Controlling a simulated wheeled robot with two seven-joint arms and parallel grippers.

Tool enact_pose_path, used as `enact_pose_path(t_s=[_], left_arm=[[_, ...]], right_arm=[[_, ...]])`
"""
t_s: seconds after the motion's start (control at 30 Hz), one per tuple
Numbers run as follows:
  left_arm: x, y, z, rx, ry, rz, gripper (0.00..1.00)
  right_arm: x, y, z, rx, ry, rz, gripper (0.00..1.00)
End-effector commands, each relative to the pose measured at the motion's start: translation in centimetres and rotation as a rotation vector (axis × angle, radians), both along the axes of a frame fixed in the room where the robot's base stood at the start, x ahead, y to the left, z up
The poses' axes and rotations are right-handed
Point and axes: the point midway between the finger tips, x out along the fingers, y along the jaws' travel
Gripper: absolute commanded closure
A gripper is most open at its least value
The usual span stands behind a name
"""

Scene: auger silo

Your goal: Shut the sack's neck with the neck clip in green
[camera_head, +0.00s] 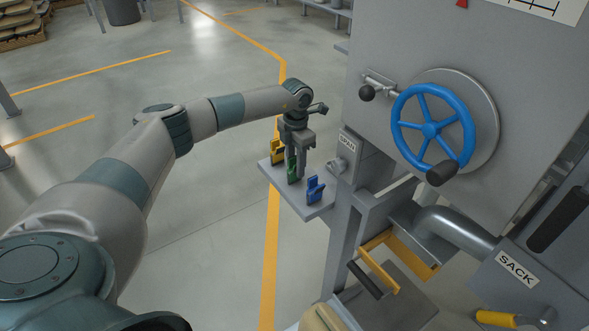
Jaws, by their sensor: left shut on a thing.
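The green neck clip (292,171) stands on a small grey shelf (318,208) attached to the machine's left side. My left gripper (297,170) reaches down over it from above and is shut on it, partly hiding it. The clip looks upright and still at the shelf; I cannot tell whether it touches the surface. A beige thing (322,319), possibly the sack, shows at the bottom edge, mostly cut off. Its neck cannot be made out. My right gripper is not in view.
A yellow clip (277,152) and a blue clip (315,190) stand close on either side. The machine has a blue handwheel (430,127), a yellow frame (392,262), a grey pipe (455,230) and a SACK label (517,268). Open floor lies left of the shelf.

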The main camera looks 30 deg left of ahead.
Motion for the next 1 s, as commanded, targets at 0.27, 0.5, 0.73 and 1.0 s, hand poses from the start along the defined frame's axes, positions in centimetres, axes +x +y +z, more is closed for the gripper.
enact_pose_path(t_s=[0.27,0.5,0.73,1.0], left_arm=[[-0.08,-0.15,-0.10,-0.002,0.003,-0.002,0.72],[0.02,-0.04,-0.12,-0.002,0.004,-0.002,0.73],[0.11,0.04,-0.02,-0.002,0.003,-0.002,0.77],[0.15,0.05,-0.01,-0.002,0.002,-0.002,0.79]], right_arm=[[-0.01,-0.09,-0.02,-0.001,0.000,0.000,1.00],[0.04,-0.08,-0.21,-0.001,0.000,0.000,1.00],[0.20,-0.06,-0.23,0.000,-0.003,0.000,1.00],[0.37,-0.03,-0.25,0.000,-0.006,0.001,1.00]])
